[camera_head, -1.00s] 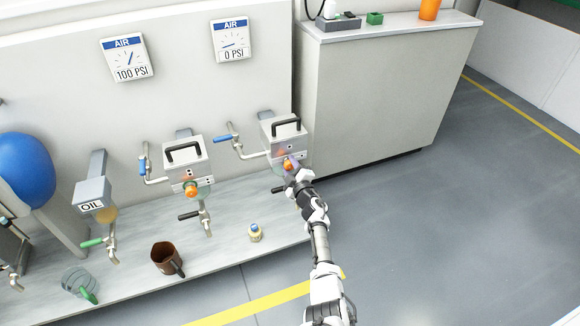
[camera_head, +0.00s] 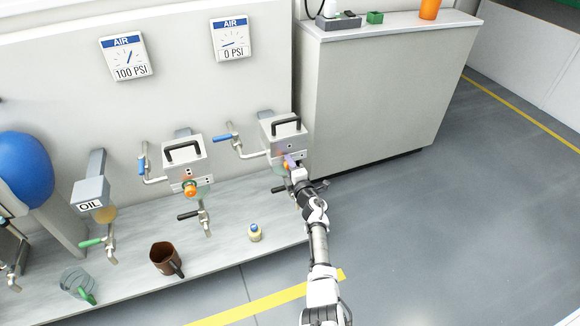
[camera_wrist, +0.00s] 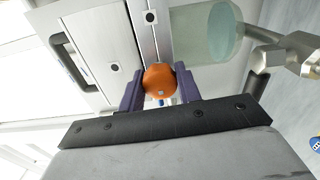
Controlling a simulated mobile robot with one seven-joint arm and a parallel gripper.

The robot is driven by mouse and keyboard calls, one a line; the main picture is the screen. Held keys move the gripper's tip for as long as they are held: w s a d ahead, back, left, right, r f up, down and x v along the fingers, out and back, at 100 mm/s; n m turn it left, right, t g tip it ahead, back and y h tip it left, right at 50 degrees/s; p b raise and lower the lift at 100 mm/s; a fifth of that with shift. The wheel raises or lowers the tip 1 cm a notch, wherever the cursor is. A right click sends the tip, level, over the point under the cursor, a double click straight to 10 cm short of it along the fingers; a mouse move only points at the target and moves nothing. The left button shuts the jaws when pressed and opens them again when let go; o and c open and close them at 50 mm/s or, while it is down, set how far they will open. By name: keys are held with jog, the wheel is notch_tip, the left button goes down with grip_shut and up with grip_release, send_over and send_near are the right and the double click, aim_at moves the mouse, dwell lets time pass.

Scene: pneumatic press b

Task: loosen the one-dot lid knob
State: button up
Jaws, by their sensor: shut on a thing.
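The right press box (camera_head: 282,130) has a lid with a black handle (camera_head: 286,121). An orange round knob (camera_wrist: 160,80) sits at the lid seam in the wrist view. My gripper (camera_wrist: 160,76) is shut on this knob, a purple finger on each side. A small plate with a single dot (camera_wrist: 115,68) shows on the lid beside it. Another small dotted plate (camera_wrist: 150,17) lies farther along the seam; its dot count is hard to read. In the head view my gripper (camera_head: 292,163) largely covers the knob.
A greenish clear cylinder (camera_wrist: 205,34) and metal pipe (camera_wrist: 285,55) are close beside the knob. The left press box (camera_head: 184,158) has its own orange knob (camera_head: 190,189). Floor at right is clear.

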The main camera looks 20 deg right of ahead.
jog(key=shift+w+r, duration=0.1)
dwell(0.3)
jog(key=o, duration=1)
jog(key=shift+a, duration=0.1)
jog(key=shift+c, duration=0.2)
jog(key=s+p, duration=1.1)
jog(key=s, duration=0.3)
jog(key=shift+d, duration=0.25)
jog(key=shift+w, duration=0.1)
